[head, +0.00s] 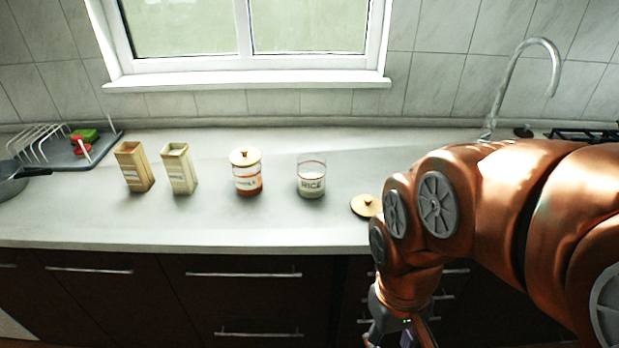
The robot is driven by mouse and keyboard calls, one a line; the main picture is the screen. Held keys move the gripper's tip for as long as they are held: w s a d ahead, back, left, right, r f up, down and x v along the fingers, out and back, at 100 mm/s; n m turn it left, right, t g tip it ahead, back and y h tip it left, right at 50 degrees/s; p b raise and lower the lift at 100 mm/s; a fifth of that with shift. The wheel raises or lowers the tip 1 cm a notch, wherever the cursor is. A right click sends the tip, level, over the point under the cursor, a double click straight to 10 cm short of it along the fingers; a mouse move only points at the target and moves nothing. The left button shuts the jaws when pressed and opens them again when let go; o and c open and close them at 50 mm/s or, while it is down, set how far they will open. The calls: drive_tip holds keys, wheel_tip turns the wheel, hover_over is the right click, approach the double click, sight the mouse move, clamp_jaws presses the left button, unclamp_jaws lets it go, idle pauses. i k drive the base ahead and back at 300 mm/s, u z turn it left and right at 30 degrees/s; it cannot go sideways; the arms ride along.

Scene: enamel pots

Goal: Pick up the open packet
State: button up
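Two tall tan packets stand upright on the counter at the left: one packet (134,167), slightly tilted in view, and a paler packet (179,169) just right of it. Both look open at the top, and a label band shows on each. My gripper (398,334) is low in front of the counter, at the bottom edge of the view, far to the right of both packets and touching neither. Its fingertips are cut off by the frame, so its opening is unclear.
A lidded jar (246,174) and an open glass jar marked rice (311,178) stand right of the packets. A loose wooden lid (364,206) lies near my arm. A dish rack (50,145) and pan (12,182) are at the left. Counter (90,220) in front of the packets is clear.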

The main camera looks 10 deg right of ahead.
sight(176, 157)
drive_tip(key=u, duration=0.3)
drive_tip(key=k, duration=0.35)
drive_tip(key=u, duration=1.5)
drive_tip(key=i, duration=1)
drive_tip(key=z, duration=0.55)
drive_tip(key=i, duration=0.5)
drive_tip(key=z, duration=0.3)
